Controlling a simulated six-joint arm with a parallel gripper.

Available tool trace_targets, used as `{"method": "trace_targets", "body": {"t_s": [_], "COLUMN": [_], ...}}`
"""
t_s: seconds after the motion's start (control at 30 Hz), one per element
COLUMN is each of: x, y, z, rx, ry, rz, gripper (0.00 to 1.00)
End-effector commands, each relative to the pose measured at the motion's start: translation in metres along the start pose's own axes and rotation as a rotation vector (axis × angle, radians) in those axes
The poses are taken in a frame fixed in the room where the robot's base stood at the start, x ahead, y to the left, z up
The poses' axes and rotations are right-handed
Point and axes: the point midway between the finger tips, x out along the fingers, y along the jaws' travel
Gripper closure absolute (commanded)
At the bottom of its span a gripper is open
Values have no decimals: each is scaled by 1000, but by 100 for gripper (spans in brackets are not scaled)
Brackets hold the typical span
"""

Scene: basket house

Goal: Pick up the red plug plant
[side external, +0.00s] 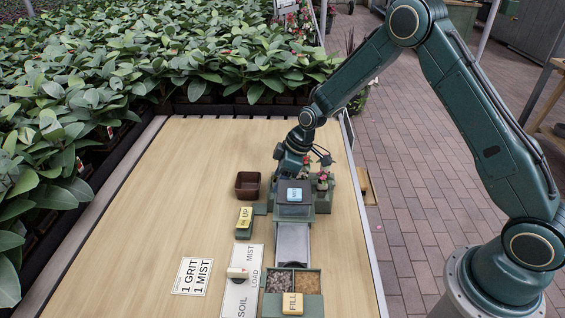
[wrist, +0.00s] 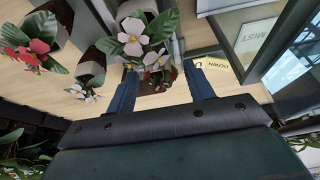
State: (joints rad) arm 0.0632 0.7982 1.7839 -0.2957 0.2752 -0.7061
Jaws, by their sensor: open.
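A plug plant with red petals and green leaves (wrist: 32,47) shows at the upper left of the wrist view, beyond my left finger. Pale-flowered plug plants (wrist: 140,30) stand nearer the middle, with leaves between and above the fingers. A smaller white-flowered one (wrist: 84,91) is at the left. My gripper (wrist: 162,76) is open, and its two blue fingers are apart from the red plant. In the side view, small flowering plants (side external: 322,181) stand right of the wrist, and the fingers are hidden behind the machine. I cannot tell which of them is the red one there.
A brown square pot (side external: 248,186) stands left of the machine with a blue-labelled block (side external: 294,194). A green block labelled UP (side external: 245,217), a lever panel (side external: 241,283), a bin of grit and soil (side external: 292,281) and a card (side external: 192,276) lie nearer. The table's left side is clear.

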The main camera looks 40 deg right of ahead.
Motion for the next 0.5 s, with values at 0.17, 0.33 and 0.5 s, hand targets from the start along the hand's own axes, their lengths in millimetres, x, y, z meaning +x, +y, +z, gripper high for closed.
{"method": "trace_targets", "body": {"t_s": [0.17,0.33,0.5], "x": [0,0,0], "y": [0,0,0], "z": [0,0,0], "rx": [0,0,0], "ry": [0,0,0], "rz": [0,0,0], "gripper": [65,95,95]}}
